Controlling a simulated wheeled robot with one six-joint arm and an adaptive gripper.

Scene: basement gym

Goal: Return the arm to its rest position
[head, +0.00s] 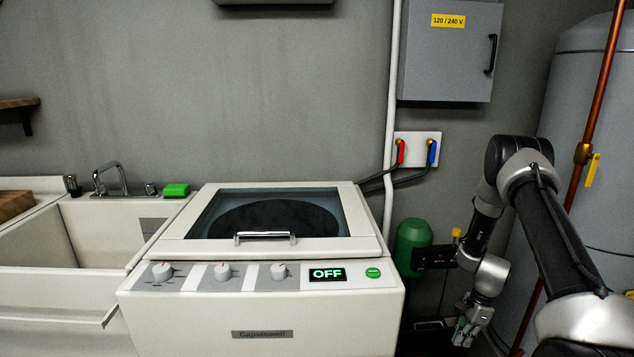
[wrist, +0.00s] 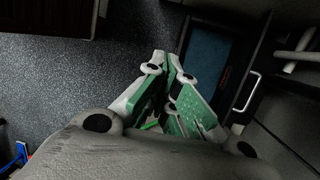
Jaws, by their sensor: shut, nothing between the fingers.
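My arm is on the right in the head view, folded at the elbow, with its far end hanging down to the right of the white washer (head: 262,305). My gripper (head: 468,338) is low there, apart from the washer, near the bottom edge of the view. In the wrist view its green-and-grey fingers (wrist: 168,60) come together at the tips, shut with nothing between them. The washer's lid is down, and its display (head: 327,274) reads OFF.
A grey tank (head: 585,115) and a copper pipe (head: 597,90) stand close behind my arm. A green canister (head: 412,246) is beside the washer. Red and blue valves (head: 416,152) are on the wall. A sink (head: 105,225) with a green sponge (head: 176,190) is at left.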

